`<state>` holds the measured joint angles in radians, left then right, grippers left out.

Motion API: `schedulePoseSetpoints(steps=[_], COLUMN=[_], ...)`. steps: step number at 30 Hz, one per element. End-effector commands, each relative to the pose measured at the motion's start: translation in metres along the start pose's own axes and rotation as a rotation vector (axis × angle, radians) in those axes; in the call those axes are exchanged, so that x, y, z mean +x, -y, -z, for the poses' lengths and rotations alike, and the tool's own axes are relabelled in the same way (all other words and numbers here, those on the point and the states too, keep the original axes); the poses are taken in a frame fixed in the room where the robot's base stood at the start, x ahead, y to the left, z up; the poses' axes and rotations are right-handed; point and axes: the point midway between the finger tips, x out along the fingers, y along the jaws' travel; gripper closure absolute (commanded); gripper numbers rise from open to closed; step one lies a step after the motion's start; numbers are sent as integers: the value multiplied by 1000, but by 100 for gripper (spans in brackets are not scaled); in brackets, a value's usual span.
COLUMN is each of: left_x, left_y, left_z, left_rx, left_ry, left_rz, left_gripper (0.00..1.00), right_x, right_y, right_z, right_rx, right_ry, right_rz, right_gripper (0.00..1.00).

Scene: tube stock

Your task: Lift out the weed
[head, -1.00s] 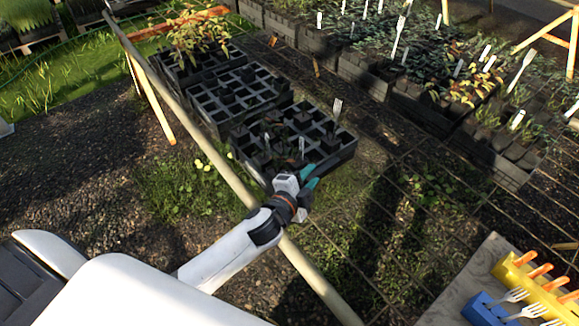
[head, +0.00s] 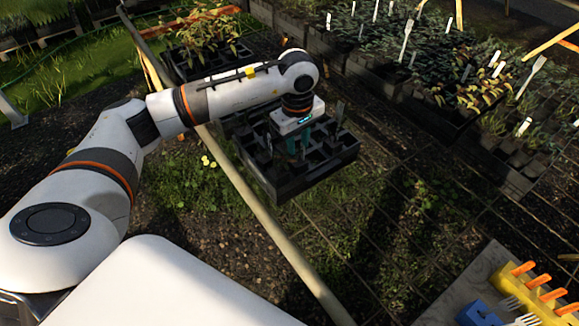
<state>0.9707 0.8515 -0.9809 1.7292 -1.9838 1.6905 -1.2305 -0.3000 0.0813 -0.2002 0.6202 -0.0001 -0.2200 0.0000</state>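The near black cell tray (head: 290,189) lies on the wire mesh bench, with dark cells and small plants that are hard to make out. I cannot pick out the weed for sure; the gripper and arm cover part of the tray. My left gripper (head: 298,152) points down over the middle of this tray, its teal fingers low among the cells. Whether the fingers are apart or closed on anything is too small and dark to tell. My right gripper is not in view.
A tray with leafy yellow-green plants (head: 203,38) stands behind my arm. Many potted plants (head: 375,50) with labels fill the back right. A wooden rail (head: 262,212) runs along the bench. A yellow rack (head: 528,292) with orange-handled forks and a blue block (head: 487,312) sit lower right.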

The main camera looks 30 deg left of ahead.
Motion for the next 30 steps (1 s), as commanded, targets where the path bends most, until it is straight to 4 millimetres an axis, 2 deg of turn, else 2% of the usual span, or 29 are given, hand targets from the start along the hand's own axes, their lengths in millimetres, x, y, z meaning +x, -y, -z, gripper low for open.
schedulePoseSetpoints(steps=[1,5,15,23,27,30], left_x=[-7,-9,44,64,85,99], left_y=[-4,-11,-15,-16,-17,-18], left_z=[-15,-31,-38,-41,-46,-47], left_rx=[5,13,11,11,11,12], left_ry=[55,119,119,117,117,117], left_rz=[-22,-59,-62,-62,-63,-61], left_gripper=[71,71,71,71,71,71], right_x=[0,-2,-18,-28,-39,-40], right_y=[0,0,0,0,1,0], right_z=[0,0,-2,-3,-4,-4], right_rx=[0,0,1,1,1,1], right_ry=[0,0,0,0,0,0], right_rz=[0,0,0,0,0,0], right_gripper=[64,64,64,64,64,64])
